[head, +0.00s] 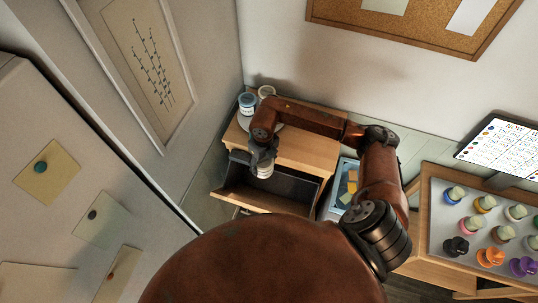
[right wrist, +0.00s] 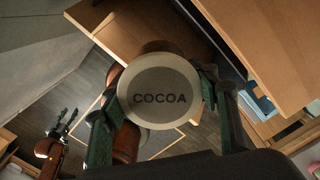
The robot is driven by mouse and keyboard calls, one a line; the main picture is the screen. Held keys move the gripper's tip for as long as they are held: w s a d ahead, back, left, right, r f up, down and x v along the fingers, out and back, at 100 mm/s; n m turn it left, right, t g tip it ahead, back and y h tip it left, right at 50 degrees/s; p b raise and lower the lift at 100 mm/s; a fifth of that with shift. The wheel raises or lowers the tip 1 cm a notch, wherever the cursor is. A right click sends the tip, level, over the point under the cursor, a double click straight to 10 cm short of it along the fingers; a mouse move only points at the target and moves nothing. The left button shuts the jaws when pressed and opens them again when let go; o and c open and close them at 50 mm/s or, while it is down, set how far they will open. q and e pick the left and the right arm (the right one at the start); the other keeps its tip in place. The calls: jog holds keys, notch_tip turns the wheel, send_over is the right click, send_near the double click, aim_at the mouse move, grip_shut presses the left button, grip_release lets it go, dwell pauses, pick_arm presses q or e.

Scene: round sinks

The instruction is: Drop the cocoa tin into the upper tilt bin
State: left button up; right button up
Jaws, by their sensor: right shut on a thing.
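The cocoa tin (right wrist: 158,97) shows its pale round lid with the word COCOA in the right wrist view. My right gripper (right wrist: 163,88) is shut on it, one finger on each side. In the head view the tin (head: 264,171) hangs below the right gripper (head: 263,160), over the opening of the upper tilt bin (head: 302,189). The bin is tilted out from the wooden cabinet, with a dark inside. Its floor is partly hidden. My left gripper (right wrist: 66,122) seems to show small at the lower left of the wrist view, its fingers unclear.
A table (head: 437,215) with several coloured items stands at the right.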

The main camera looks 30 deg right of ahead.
jog(key=m+p, duration=0.1)
jog(key=m, duration=0.1)
jog(key=d+r+m+p, duration=0.1)
jog(key=m, duration=0.1)
jog(key=m+p, duration=0.1)
jog(key=m, duration=0.1)
jog(key=shift+s+d+r+m, duration=0.15)
jog(key=shift+s+d+m, duration=0.15)
jog(key=shift+s, duration=0.1)
jog(key=shift+m, duration=0.5)
jog(key=shift+d+m+p, duration=0.1)
jog(key=shift+m+p, duration=0.25)
jog(key=shift+m, duration=0.05)
pick_arm(q)
notch_tip(320, 180, up, 5)
jog(key=s, duration=0.2)
pick_arm(e)
jog(key=shift+f, duration=0.75)
notch_tip(320, 180, down, 4)
jog(key=shift+r, duration=0.1)
pick_arm(q)
notch_tip(320, 180, down, 7)
jog(key=b, duration=0.6)
jog(key=shift+w+r, duration=0.15)
jog(key=shift+w, duration=0.2)
pick_arm(e)
notch_tip(320, 180, down, 10)
jog(key=shift+d, duration=0.1)
